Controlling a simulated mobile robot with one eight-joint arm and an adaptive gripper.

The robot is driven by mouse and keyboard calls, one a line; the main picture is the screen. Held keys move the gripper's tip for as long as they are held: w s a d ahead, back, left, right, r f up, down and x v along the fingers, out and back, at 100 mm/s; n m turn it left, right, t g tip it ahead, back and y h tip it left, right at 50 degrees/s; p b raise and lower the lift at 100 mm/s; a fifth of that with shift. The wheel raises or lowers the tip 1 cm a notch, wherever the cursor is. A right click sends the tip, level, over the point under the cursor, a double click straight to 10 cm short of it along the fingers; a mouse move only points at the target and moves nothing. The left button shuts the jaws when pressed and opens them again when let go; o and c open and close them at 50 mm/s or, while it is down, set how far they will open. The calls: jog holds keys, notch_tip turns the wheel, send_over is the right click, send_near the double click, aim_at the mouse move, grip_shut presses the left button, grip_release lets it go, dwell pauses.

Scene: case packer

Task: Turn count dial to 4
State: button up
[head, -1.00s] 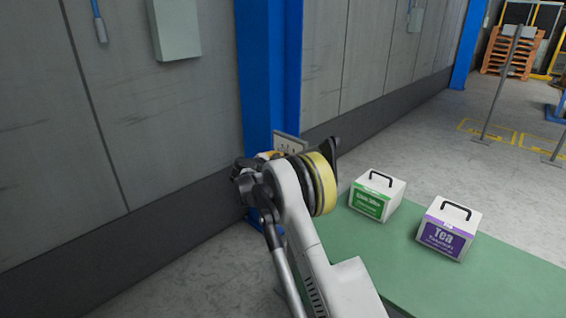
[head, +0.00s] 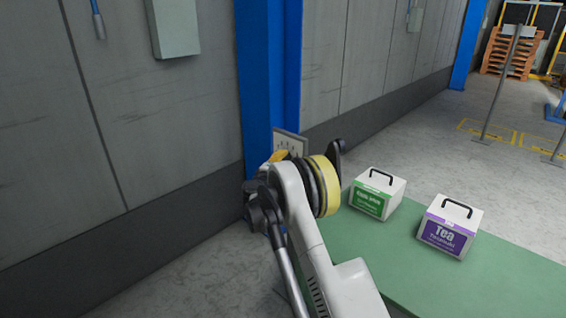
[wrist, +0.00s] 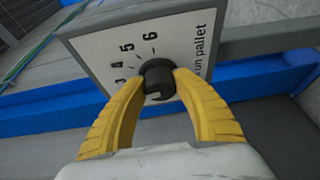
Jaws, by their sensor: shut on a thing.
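The count dial's panel (wrist: 110,55) is a pale plate in a grey frame, with printed numbers 3, 4, 5 and 6 and partly hidden text ending in "on pallet". The dial's dark round knob (wrist: 157,78) is at the panel's lower middle in the wrist view. My gripper (wrist: 158,84) has its two yellow fingers shut on the knob, one on each side. The fingers hide part of the scale, and I cannot read where the knob points. In the head view the panel (head: 290,143) shows small behind my arm, and a yellow finger (head: 278,156) shows beside it.
The panel stands in front of a blue column (head: 270,70) by the grey wall. A green-topped table (head: 400,262) on the right bears a green-labelled box (head: 377,193) and a purple-labelled Tea box (head: 448,226).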

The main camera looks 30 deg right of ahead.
jog(key=m, duration=0.2)
jog(key=m+t+h, duration=0.1)
jog(key=m, duration=0.1)
jog(key=shift+h, duration=0.3)
jog(key=shift+w+m+h, duration=0.1)
jog(key=shift+m+h, duration=0.5)
jog(key=shift+m, duration=1.6)
jog(key=o, duration=1.2)
jog(key=v, duration=1.2)
jog(key=shift+f, duration=0.15)
